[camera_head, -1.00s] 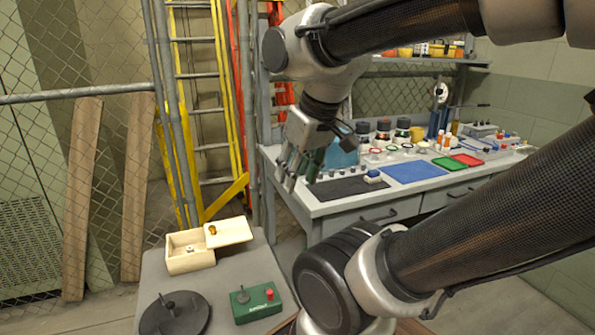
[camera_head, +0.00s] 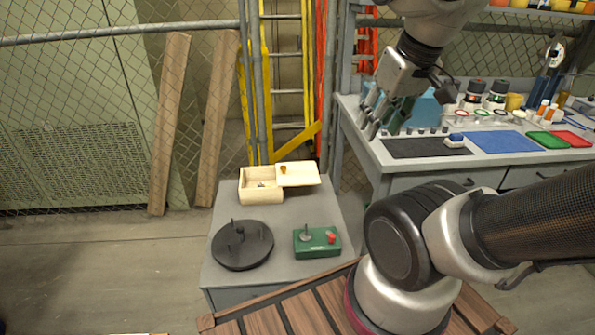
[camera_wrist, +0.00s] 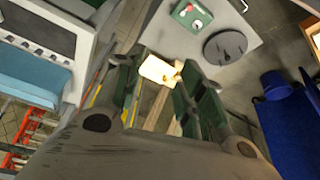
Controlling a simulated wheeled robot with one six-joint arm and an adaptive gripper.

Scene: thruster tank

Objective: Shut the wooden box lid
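The pale wooden box (camera_head: 262,196) stands at the back of the grey table, and its open top shows a small object inside. The flat wooden lid (camera_head: 302,176) lies off to the right side of the box, leaving the box's left part uncovered. A small brass-coloured knob (camera_head: 283,169) is on the lid. My gripper (camera_head: 372,117) is high to the right of the box, near the workbench, fingers pointing down-left and apart. In the wrist view, the lid (camera_wrist: 155,70) and knob (camera_wrist: 180,66) show between the spread green fingers of my gripper (camera_wrist: 166,86), at a distance.
A black round plate with pegs (camera_head: 242,245) and a green control box (camera_head: 317,243) stand on the grey table (camera_head: 225,205) before the box. A workbench (camera_head: 400,163) with mats and small parts is at right. Mesh fence and ladders stand behind. Floor left of the table is clear.

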